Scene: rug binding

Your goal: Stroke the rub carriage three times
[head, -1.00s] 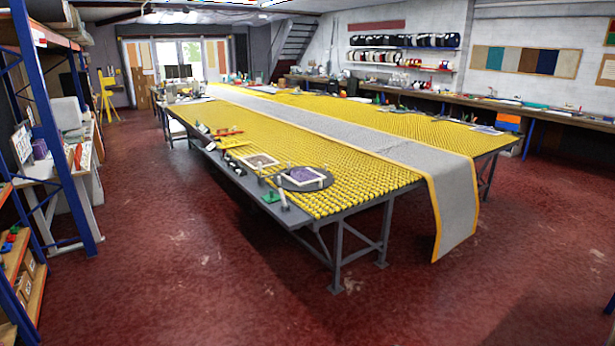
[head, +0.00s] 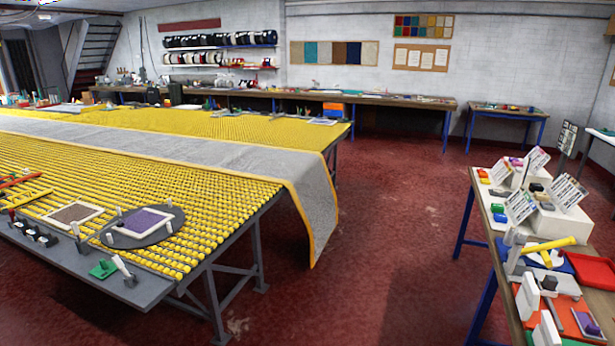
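No part labelled as the rub carriage can be made out. On the bench at the right, an orange base plate (head: 568,318) carries upright white blocks (head: 527,296) and a grey pad with a purple piece (head: 588,325). I cannot tell whether the carriage is among these parts. A yellow-handled tool (head: 550,245) lies just behind them, beside a red tray (head: 592,272). Neither of my grippers is in view.
A long roller table (head: 120,165) fills the left, with a grey, orange-edged rug strip (head: 318,215) hanging off its end. The right bench (head: 482,215) also holds sample card stands (head: 522,205). Red floor (head: 390,240) lies clear between them.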

